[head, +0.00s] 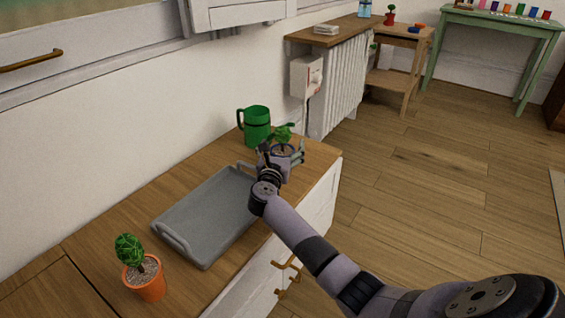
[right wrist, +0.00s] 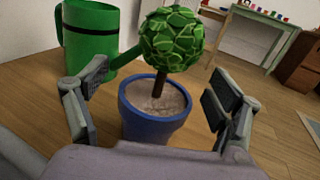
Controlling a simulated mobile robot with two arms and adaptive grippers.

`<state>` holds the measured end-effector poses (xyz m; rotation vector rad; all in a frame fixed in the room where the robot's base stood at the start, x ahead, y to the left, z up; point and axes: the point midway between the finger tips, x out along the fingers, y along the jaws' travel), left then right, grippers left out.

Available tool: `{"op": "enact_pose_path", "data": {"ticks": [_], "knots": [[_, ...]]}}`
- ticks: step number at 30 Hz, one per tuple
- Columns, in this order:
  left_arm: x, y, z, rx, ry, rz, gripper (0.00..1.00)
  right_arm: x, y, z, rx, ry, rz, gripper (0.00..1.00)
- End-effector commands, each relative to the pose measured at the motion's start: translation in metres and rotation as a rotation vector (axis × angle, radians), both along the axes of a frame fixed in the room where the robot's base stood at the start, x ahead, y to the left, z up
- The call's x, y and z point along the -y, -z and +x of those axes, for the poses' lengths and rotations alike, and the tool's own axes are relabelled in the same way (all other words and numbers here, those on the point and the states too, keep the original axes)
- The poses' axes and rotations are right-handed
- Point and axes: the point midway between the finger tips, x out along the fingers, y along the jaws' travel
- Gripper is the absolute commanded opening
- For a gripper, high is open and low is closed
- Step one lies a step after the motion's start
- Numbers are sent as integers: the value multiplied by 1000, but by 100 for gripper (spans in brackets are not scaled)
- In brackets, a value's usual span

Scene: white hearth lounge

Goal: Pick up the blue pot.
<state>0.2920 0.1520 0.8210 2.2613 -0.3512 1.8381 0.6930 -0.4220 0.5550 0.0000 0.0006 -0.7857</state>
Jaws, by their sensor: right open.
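The blue pot (right wrist: 150,128) holds a round green leafy plant (right wrist: 171,40) on a brown stem in pale soil. In the right wrist view it stands upright on the wooden counter, between the two fingers of my right gripper (right wrist: 156,95). The gripper is open, with a gap showing on each side of the pot. In the head view my right gripper (head: 281,153) is at the far end of the counter and hides most of the pot. Only the plant's leaves (head: 284,131) show clearly above it. My left gripper is not in view.
A green watering can (head: 256,127) stands close behind the pot, its spout toward the plant. A grey tray (head: 206,218) lies on the counter (head: 184,185), with an orange potted plant (head: 146,284) nearer. The wall is behind; the counter edge drops to open floor.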

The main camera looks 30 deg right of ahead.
Motion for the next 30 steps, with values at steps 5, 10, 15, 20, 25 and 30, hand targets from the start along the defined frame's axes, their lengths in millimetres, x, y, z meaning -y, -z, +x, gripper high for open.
{"op": "enact_pose_path", "data": {"ticks": [5, 10, 15, 20, 25, 30], "knots": [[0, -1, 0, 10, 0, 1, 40, 5, -1, 5, 0, 0, 0, 86], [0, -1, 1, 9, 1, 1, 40, 5, -1, 5, 0, 0, 0, 84], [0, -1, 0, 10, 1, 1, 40, 5, -1, 4, 0, 0, 0, 72], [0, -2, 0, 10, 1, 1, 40, 4, 0, 4, 0, 0, 0, 62], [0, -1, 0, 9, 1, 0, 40, 4, 0, 4, 0, 0, 0, 50], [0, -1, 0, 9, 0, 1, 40, 4, 0, 4, 0, -1, 0, 39]]}}
